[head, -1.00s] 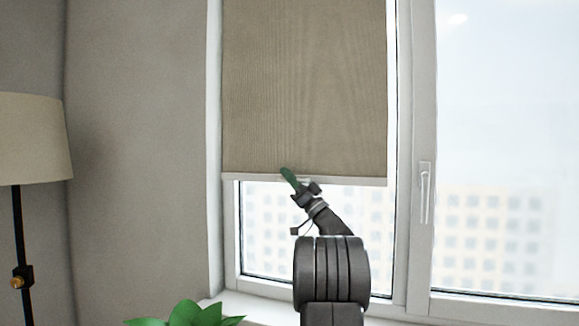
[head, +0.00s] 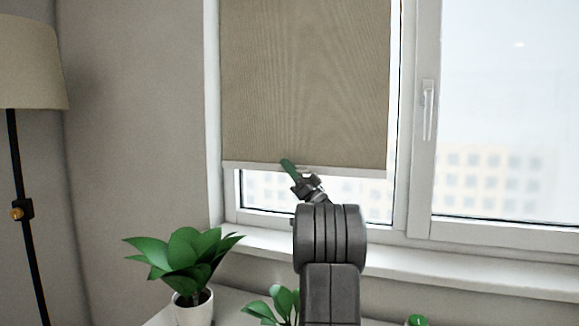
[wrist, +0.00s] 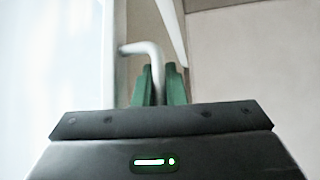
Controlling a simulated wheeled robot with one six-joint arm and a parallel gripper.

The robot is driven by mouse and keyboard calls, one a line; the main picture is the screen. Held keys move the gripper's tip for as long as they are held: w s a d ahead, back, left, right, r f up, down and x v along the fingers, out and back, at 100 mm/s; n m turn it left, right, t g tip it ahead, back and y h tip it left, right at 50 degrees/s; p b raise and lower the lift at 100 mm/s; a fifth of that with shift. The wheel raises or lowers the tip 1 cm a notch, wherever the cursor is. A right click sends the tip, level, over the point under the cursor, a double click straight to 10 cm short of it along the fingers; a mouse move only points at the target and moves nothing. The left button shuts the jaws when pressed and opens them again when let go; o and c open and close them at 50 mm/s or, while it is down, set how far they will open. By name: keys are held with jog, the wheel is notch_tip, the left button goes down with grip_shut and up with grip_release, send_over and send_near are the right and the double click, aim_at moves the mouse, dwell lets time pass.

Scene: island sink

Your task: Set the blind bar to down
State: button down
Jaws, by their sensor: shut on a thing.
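The beige blind (head: 305,80) hangs over the left window pane. Its pale bottom bar (head: 350,172) is level and sits above the sill, with a strip of glass showing below it. My gripper (head: 288,166) is at the bar, left of its middle, with green fingers pointing up. In the wrist view, a white bent handle (wrist: 152,49) passes down between the two green fingers of my gripper (wrist: 160,82), which are shut on it. The handle is too small to make out in the head view.
The window sill (head: 420,265) runs below the blind. A potted plant (head: 190,260) stands low at left, with another plant (head: 275,302) beside my arm. A floor lamp (head: 25,65) is at far left. A window handle (head: 428,110) is right of the blind.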

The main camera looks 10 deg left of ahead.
aim_at(332, 175)
jog(key=c, duration=1.8)
grip_release()
jog(key=shift+o, duration=0.2)
jog(key=shift+d, duration=0.1)
jog(key=shift+d+f, duration=0.15)
jog(key=shift+f, duration=0.1)
jog(key=s+d, duration=0.1)
jog(key=d, duration=0.2)
jog(key=s+d, duration=0.2)
jog(key=d, duration=0.2)
jog(key=s+d, duration=0.1)
jog(key=d, duration=0.2)
jog(key=shift+s+d+f, duration=0.1)
jog(key=shift+s+d, duration=0.1)
jog(key=shift+d, duration=0.2)
jog(key=shift+s+d+f, duration=0.1)
jog(key=shift+s+d, duration=0.15)
jog(key=shift+d, duration=0.15)
